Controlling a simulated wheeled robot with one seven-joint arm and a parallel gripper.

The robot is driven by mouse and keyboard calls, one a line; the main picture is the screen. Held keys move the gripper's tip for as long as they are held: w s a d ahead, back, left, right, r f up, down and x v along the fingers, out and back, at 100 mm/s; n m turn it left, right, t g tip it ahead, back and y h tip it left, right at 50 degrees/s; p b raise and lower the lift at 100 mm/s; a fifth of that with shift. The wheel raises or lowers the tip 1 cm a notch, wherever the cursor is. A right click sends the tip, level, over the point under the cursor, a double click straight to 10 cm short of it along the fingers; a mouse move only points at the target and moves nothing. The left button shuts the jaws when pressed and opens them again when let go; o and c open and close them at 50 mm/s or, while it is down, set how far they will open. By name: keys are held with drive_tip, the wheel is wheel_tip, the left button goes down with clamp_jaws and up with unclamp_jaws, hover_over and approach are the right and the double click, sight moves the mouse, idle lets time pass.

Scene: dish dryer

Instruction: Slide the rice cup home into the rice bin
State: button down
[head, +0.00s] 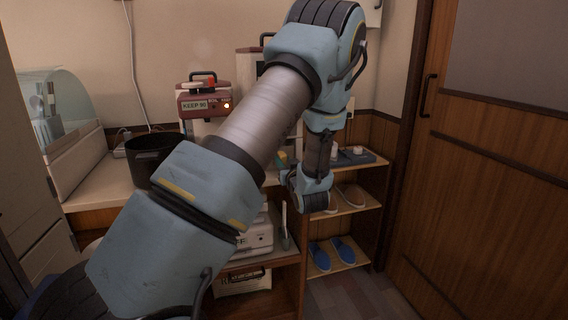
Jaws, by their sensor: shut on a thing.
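My arm crosses the head view from the lower left to the upper right, then drops to my wrist in front of the shelves. My gripper's fingers do not show past the wrist, and neither does whatever they hold. I cannot make out the rice cup. A white box (257,238) with dark lettering stands on the shelf left of my wrist, partly behind my arm. It may be the rice bin, but I cannot tell. A narrow pale upright piece (284,226) stands at its right side.
A white bag (243,281) lies low in the cabinet. Blue slippers (332,254) sit on the right shelf. A wooden door (490,190) closes the right.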

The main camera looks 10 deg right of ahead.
drive_tip(key=shift+w, duration=0.4)
drive_tip(key=c, duration=0.6)
unclamp_jaws()
drive_tip(key=s+d+b, duration=0.1)
drive_tip(key=s+b, duration=0.1)
drive_tip(key=s, duration=0.8)
drive_tip(key=s+a+r+g+h+p, duration=0.1)
drive_tip(key=a+r+g+h+p, duration=0.2)
drive_tip(key=a+g+p, duration=0.4)
drive_tip(key=s+a+r+m+g+p, duration=0.1)
drive_tip(key=s+a+r+g+p, duration=0.1)
drive_tip(key=s+a, duration=0.5)
drive_tip(key=s+a+r+m+g+p, duration=0.1)
drive_tip(key=s+a+r+g+p, duration=0.1)
drive_tip(key=s+a+r+g, duration=0.2)
drive_tip(key=s+a+g, duration=0.3)
drive_tip(key=s, duration=0.4)
drive_tip(key=shift+m+y+p, duration=0.3)
drive_tip(key=shift+p, duration=0.1)
